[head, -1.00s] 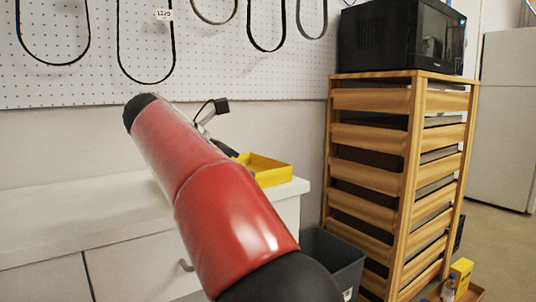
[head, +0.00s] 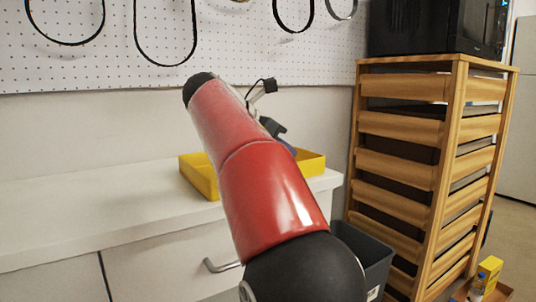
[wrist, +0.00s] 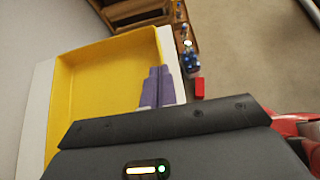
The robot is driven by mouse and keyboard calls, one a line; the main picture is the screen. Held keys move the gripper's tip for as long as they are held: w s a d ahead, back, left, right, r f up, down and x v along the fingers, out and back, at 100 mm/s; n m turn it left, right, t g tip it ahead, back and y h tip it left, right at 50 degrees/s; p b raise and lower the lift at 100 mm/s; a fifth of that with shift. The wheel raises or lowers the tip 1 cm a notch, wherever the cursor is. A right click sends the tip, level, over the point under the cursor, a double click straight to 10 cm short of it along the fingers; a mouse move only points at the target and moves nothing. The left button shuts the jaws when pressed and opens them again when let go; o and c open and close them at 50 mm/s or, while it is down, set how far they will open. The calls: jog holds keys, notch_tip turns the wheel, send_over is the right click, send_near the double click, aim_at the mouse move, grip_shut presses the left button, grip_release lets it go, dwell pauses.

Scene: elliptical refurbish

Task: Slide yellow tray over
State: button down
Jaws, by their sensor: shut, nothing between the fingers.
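The yellow tray (head: 198,176) sits on the white counter near its right end. My red arm hides its middle in the head view. The inside of the tray also fills the left of the wrist view (wrist: 100,85), and it looks empty. My gripper (wrist: 159,70) shows in the wrist view as two purple-grey fingers, shut together with nothing between them. The fingers overlap the tray's right side wall. I cannot tell whether they touch it. In the head view the fingers are mostly hidden behind my arm.
A white counter (head: 90,205) runs along a pegboard wall with hanging belts. A dark bin (head: 362,250) stands by the counter's right end. A wooden drawer rack (head: 400,163) with a black microwave (head: 435,27) on top stands to the right. The counter left of the tray is clear.

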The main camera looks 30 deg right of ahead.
jog(key=d, duration=0.5)
jog(key=shift+d, duration=0.15)
jog(key=shift+f+b, duration=0.6)
jog(key=shift+b, duration=0.2)
jog(key=shift+f+p, duration=0.3)
